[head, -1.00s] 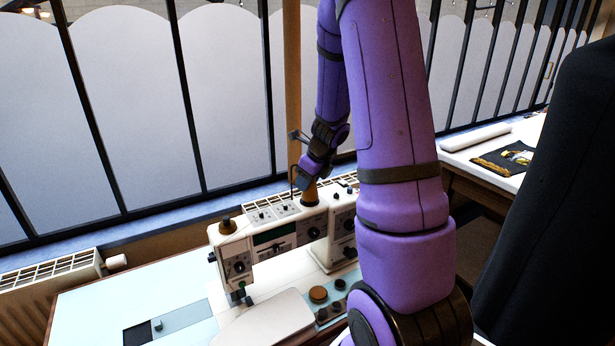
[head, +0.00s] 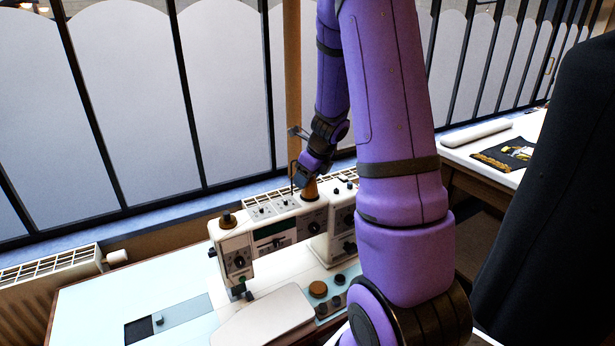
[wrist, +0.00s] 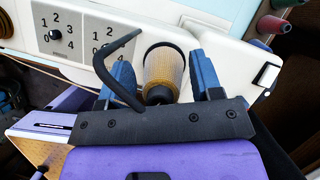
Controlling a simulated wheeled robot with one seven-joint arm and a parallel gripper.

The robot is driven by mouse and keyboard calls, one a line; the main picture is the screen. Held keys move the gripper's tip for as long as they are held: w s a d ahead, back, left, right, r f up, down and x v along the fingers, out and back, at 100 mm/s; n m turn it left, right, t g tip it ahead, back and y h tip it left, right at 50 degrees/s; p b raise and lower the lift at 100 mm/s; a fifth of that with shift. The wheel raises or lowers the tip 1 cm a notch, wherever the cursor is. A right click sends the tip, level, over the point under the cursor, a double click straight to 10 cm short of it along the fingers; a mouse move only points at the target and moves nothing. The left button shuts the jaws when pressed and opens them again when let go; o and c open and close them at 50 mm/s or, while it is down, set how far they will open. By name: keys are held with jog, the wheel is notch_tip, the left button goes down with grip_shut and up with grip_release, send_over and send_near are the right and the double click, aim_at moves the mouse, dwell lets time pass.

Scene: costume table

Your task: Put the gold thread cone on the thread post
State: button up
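The gold thread cone (head: 310,190) stands upright on top of the white sewing machine (head: 287,238) in the head view. In the wrist view the cone (wrist: 164,69) lies between the two blue fingers of my gripper (wrist: 163,80), its narrow dark-centred end toward me. The fingers are apart, with a gap showing beside the cone. In the head view my gripper (head: 306,178) is right at the cone's top.
A gold piece with a dark top (head: 228,220) sits at the machine's left end. A dark bent rod (wrist: 118,68) crosses beside the left finger. A black garment (head: 555,200) hangs at right. The pale table (head: 95,310) is clear at left.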

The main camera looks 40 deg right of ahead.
jog(key=shift+o, duration=0.7)
jog(key=v, duration=1)
jog(key=shift+r, duration=0.4)
jog(key=shift+s, duration=0.15)
jog(key=s+a+r+n+y, duration=0.1)
jog(key=s+a+r+n, duration=0.2)
jog(key=a+r+n, duration=0.35)
jog(key=s+a+r+n, duration=0.3)
jog(key=a+n, duration=0.7)
jog(key=s+a+r+n+h, duration=0.1)
jog(key=s+a+r+n, duration=0.1)
jog(key=s+a+n, duration=0.2)
jog(key=s+a+r+n, duration=0.2)
jog(key=s+a+n, duration=0.2)
jog(key=s+n, duration=0.4)
jog(key=n, duration=0.5)
jog(key=shift+s+a+t+h, duration=0.25)
jog(key=shift+t+h, duration=0.15)
